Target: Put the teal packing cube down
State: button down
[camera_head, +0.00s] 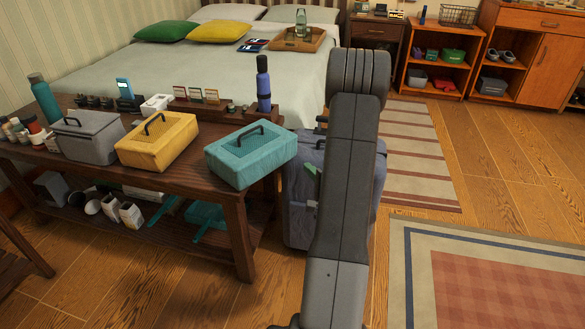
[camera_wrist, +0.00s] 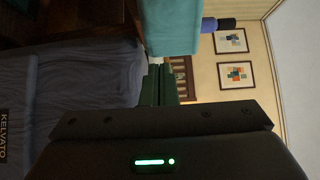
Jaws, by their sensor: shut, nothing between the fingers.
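The teal packing cube (camera_head: 250,158) rests upright on the right end of the dark wooden bench (camera_head: 190,180), with its black handle on top. Its right edge lies at or slightly past the bench end. In the wrist view the cube (camera_wrist: 168,28) shows at the top, just ahead of my fingertips. My gripper (camera_wrist: 167,70) is shut and empty, with dark green fingers. It appears apart from the cube, though the exact gap is hard to judge. In the head view my arm hides most of the gripper, to the right of the bench end.
A yellow cube (camera_head: 157,142) and a grey cube (camera_head: 88,136) stand left on the bench. A blue bottle (camera_head: 263,84) stands behind the teal cube. A blue-grey suitcase (camera_head: 300,205) stands beside the bench end, below my gripper. Floor at right is open, with rugs.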

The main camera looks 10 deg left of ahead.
aim_at(287, 159)
jog(key=a, duration=0.1)
jog(key=w+a, duration=0.1)
jog(key=a+b, duration=0.1)
jog(key=shift+w+a, duration=0.3)
jog(key=shift+a, duration=0.95)
